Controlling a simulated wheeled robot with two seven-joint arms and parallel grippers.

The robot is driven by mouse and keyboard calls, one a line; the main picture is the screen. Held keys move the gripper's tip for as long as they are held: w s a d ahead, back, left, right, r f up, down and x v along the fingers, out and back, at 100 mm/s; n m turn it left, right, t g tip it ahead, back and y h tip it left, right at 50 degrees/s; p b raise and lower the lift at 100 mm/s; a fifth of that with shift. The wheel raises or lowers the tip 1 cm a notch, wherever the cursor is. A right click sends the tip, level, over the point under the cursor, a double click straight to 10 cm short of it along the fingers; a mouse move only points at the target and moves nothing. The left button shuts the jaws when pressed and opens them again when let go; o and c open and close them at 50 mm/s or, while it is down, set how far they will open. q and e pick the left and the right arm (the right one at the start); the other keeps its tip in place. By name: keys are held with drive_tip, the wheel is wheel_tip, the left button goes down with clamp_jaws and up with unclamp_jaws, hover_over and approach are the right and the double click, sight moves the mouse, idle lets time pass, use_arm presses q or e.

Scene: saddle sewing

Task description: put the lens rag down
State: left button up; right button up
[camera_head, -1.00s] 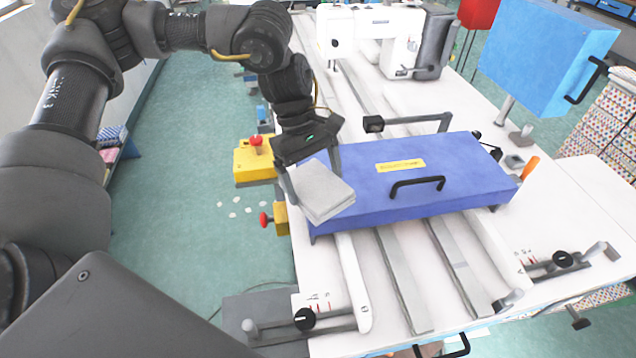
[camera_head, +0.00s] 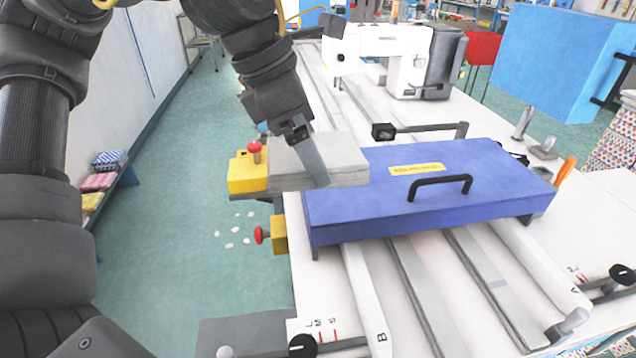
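The lens rag (camera_head: 345,158) is a folded grey-white cloth block in the head camera view. My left gripper (camera_head: 316,172) has a finger across the front of the rag and holds it at the left end of the blue lidded case, over the table's left edge. The other finger is hidden behind the rag. I cannot tell whether the rag touches anything below it. My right gripper is not in view.
The blue case (camera_head: 430,190) with a black handle lies across the rails of the white table. A yellow box with a red button (camera_head: 248,172) sits at the table's left edge. A white sewing machine (camera_head: 405,55) stands behind. A blue box (camera_head: 555,60) stands at the right.

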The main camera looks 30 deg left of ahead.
use_arm(q)
drive_tip(key=shift+w+a+f, duration=0.25)
drive_tip(key=shift+w+a, duration=0.05)
drive_tip(key=shift+w, duration=0.3)
drive_tip(key=shift+w+a+f, duration=0.25)
drive_tip(key=shift+w, duration=0.3)
drive_tip(key=w+a+f, duration=0.1)
drive_tip(key=w+f, duration=0.1)
drive_tip(key=w, duration=0.1)
drive_tip(key=w+a+f, duration=0.2)
drive_tip(key=w+f, duration=0.1)
drive_tip(key=w+a+f+p, duration=0.1)
drive_tip(key=w+f, duration=0.2)
drive_tip(key=shift+w+a, duration=0.2)
drive_tip(key=shift+w, duration=0.15)
drive_tip(key=shift+w+a+f, duration=0.15)
drive_tip(key=shift+w+f, duration=0.05)
drive_tip(key=shift+f, duration=0.85)
drive_tip(key=shift+w+a+f, duration=0.1)
drive_tip(key=shift+w+f, duration=0.05)
drive_tip(key=shift+f, duration=0.9)
drive_tip(key=shift+r, duration=0.1)
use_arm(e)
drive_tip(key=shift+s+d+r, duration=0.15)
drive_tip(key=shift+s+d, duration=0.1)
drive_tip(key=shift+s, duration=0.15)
use_arm(q)
drive_tip(key=shift+s+d, duration=0.1)
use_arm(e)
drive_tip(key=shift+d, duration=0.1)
